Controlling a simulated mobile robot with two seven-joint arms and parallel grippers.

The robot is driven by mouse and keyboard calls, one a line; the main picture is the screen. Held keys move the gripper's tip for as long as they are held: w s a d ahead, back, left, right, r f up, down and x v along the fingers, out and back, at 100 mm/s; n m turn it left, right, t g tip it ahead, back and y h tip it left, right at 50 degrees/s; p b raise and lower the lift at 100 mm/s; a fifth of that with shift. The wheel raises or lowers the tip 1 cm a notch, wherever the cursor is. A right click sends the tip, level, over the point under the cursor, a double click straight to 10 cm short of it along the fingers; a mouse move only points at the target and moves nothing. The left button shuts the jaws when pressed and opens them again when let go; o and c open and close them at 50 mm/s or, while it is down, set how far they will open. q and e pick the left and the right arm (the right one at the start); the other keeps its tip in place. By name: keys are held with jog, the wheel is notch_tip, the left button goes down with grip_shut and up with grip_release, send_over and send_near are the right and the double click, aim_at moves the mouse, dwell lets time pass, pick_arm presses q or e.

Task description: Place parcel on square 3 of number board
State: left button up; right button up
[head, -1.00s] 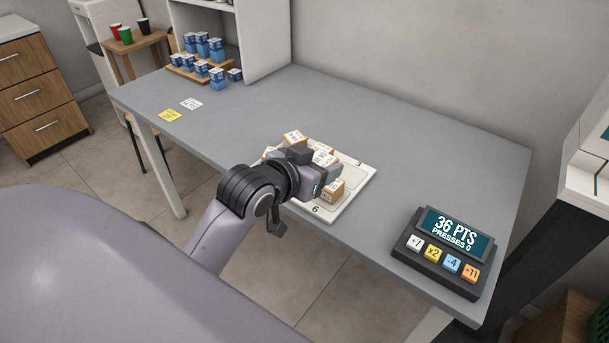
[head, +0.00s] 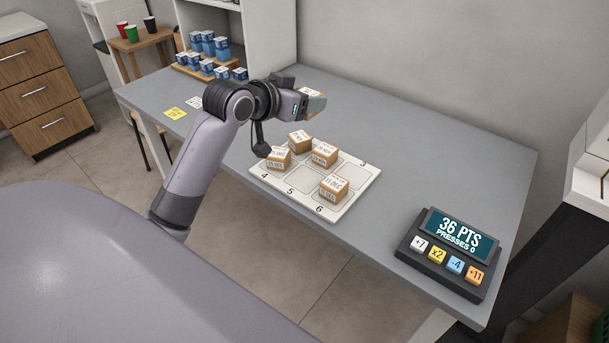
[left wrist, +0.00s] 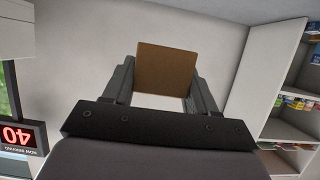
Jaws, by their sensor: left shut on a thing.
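My left gripper (head: 303,106) is shut on a parcel (head: 312,92), a small brown box with a white label, raised above the counter beyond the board. In the left wrist view the held parcel (left wrist: 167,68) shows a plain brown face between the two fingers. The white number board (head: 348,206) lies on the grey counter. Parcels stand on square 4 (head: 278,158), square 6 (head: 333,188), the back left square (head: 299,141) and the back middle square (head: 324,155). Square 3 (head: 350,172) at the back right and square 5 (head: 298,178) are bare. My right gripper is not in view.
A dark score device (head: 447,255) reading 36 PTS, with several coloured buttons, stands at the counter's right end. Blue boxes (head: 208,45) stand at the back left. A yellow note (head: 175,113) lies at the left.

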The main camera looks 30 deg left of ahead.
aim_at(303, 180)
pick_arm(q)
notch_tip(303, 180, down, 19)
jog(key=shift+r+b, duration=0.1)
jog(key=shift+b, duration=0.35)
jog(key=shift+f, duration=0.2)
jog(key=o, duration=1.1)
